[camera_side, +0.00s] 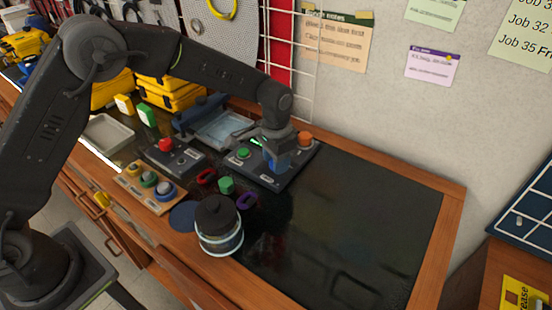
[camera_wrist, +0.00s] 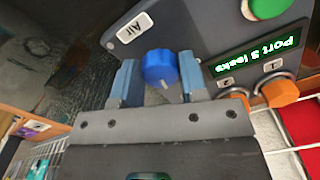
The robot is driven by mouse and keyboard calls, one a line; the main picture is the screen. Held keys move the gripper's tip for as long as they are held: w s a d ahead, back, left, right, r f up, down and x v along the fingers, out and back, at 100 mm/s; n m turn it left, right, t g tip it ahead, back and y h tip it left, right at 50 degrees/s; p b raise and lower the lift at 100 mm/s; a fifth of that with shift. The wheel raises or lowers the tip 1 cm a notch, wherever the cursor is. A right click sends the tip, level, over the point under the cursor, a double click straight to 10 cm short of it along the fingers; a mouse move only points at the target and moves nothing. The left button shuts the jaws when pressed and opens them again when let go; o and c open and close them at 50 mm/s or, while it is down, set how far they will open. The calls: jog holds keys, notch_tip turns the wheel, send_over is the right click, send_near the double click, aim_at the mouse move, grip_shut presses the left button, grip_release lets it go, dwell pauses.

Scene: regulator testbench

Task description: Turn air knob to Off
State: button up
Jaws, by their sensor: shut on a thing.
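The blue air knob (camera_wrist: 160,68) sits on a dark grey panel (camera_wrist: 205,35) in the wrist view, beside a white label reading "Air" (camera_wrist: 135,27). My gripper (camera_wrist: 158,80) has its light blue fingers on either side of the knob and is shut on it. In the side view my gripper (camera_side: 277,148) points down over the regulator panel (camera_side: 265,178). There the knob is hard to tell apart from the blue fingers. The knob's pointer and any Off mark cannot be made out.
The panel has a green button (camera_side: 243,152), an orange knob (camera_side: 304,138) and a lit display (camera_wrist: 258,53) mentioning a port leak. To the left are a red-button box (camera_side: 180,157) and a dark-lidded jar (camera_side: 218,222). The mat at right (camera_side: 350,225) is clear.

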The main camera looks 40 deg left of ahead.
jog(key=n, duration=0.5)
jog(key=shift+n, duration=0.3)
jog(key=n, duration=0.5)
jog(key=shift+d+n, duration=0.1)
jog(key=shift+n, duration=0.3)
jog(key=o, duration=0.9)
jog(key=shift+r, duration=0.1)
notch_tip(320, 180, up, 14)
jog(key=shift+f, duration=0.15)
